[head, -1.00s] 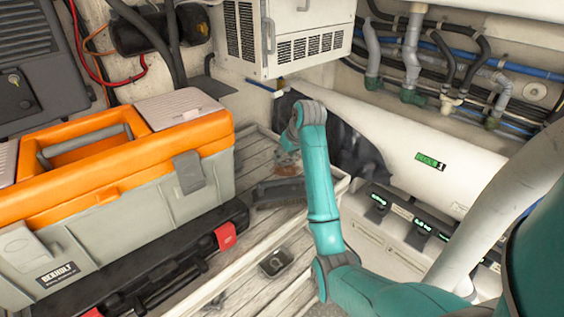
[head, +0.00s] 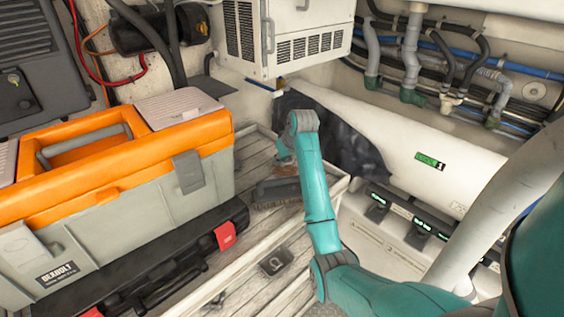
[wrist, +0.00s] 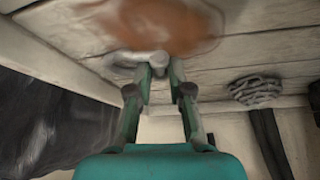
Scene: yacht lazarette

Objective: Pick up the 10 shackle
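In the head view a dark shackle (head: 275,262) lies flat on the plank shelf near the front, left of my arm's elbow. I cannot read a size mark on it. My gripper (wrist: 159,70) points at the planks in the wrist view, its two fingertips a little apart with a gap between them. A small blurred grey metal piece (wrist: 138,60) lies just beyond the fingertips; I cannot tell whether it is a shackle or whether they touch it. In the head view my gripper (head: 287,158) is mostly hidden behind my forearm, near the back of the shelf.
A brush (head: 275,190) lies on the shelf below my gripper. An orange and grey toolbox (head: 190,172) and a black case (head: 200,248) fill the left side. A white cabinet (head: 290,40) hangs above. A blurred orange-brown patch (wrist: 160,25) and a grey coil (wrist: 255,90) show in the wrist view.

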